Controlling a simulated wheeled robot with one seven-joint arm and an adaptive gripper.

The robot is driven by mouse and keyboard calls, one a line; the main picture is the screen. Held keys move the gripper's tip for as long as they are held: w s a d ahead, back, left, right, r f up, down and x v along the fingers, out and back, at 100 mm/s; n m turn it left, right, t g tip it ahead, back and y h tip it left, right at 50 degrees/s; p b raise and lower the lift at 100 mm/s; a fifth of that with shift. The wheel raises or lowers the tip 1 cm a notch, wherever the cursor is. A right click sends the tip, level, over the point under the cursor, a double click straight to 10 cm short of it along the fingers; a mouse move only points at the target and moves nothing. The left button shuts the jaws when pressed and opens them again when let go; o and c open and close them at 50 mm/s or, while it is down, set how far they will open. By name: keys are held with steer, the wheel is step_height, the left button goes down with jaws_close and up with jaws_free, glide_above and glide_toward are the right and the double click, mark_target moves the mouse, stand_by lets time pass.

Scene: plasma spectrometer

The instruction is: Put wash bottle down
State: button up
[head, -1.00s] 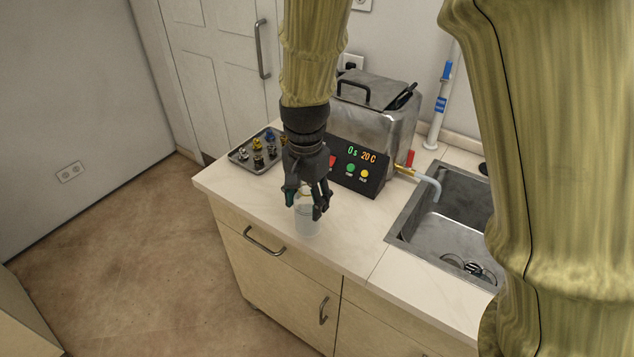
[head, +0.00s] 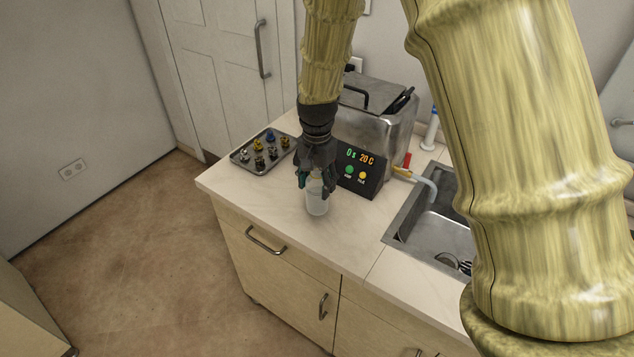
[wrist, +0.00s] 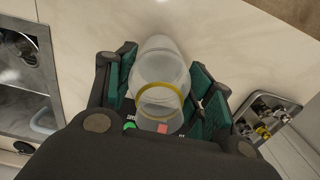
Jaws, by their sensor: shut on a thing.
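The wash bottle (head: 317,200) is a translucent whitish bottle with a yellow ring near its top. It is upright over the worktop (head: 260,205) in front of the bath's control panel. My gripper (head: 317,182) is shut on its upper part from above. In the wrist view the bottle (wrist: 160,68) sits between the green-padded fingers (wrist: 165,95). I cannot tell for sure whether its base touches the worktop.
A metal ultrasonic bath (head: 372,125) with a lit panel stands right behind the bottle. A tray (head: 240,158) of small parts lies to the left. A sink (head: 432,235) is at right. The worktop's front left is clear.

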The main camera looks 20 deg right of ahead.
steer(key=shift+f, duration=0.55)
steer(key=shift+f, duration=0.15)
steer(key=o, duration=1.5)
